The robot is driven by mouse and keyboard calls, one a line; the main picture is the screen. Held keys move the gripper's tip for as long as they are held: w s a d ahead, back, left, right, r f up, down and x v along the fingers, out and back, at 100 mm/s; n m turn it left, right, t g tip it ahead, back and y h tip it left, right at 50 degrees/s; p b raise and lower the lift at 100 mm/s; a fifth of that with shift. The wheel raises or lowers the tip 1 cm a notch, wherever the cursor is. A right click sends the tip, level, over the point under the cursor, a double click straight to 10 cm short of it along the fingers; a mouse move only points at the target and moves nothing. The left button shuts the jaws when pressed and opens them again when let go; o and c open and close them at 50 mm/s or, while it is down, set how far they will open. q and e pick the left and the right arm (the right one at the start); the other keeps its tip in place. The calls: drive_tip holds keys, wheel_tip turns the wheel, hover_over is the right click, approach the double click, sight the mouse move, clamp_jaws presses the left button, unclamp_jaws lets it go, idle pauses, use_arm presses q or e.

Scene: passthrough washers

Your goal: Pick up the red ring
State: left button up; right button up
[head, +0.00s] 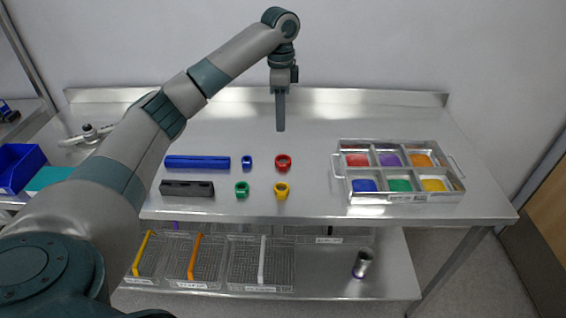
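The red ring (283,162) lies on the steel table, right of the blue ring (247,162) and behind the yellow ring (282,190). The green ring (242,189) lies in front of the blue one. My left gripper (280,126) points down above the table, behind and above the red ring in the picture, apart from it. Its fingers appear as one narrow bar, so I cannot tell whether it is open or shut. Nothing shows in it. My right gripper is not in view.
A blue bar (197,162) and a dark block with holes (187,188) lie left of the rings. A metal tray (342,184) with several coloured compartments stands at the right. Wire baskets (262,278) sit on the lower shelf. The table behind the rings is clear.

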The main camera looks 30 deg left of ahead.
use_arm(q)
drive_tip(key=p, duration=0.3)
hover_over(283, 165)
drive_tip(key=f, duration=0.9)
drive_tip(key=shift+a+f, duration=0.25)
drive_tip(key=shift+a, duration=0.1)
drive_tip(key=shift+f, duration=0.7)
drive_tip(key=shift+d+f+p, duration=0.1)
drive_tip(key=shift+f+p, duration=0.2)
drive_tip(key=f+p, duration=0.1)
drive_tip(key=f, duration=0.2)
drive_tip(key=shift+d+p, duration=0.2)
drive_tip(key=shift+p, duration=0.1)
drive_tip(key=shift+f, duration=0.8)
drive_tip(key=shift+c, duration=0.2)
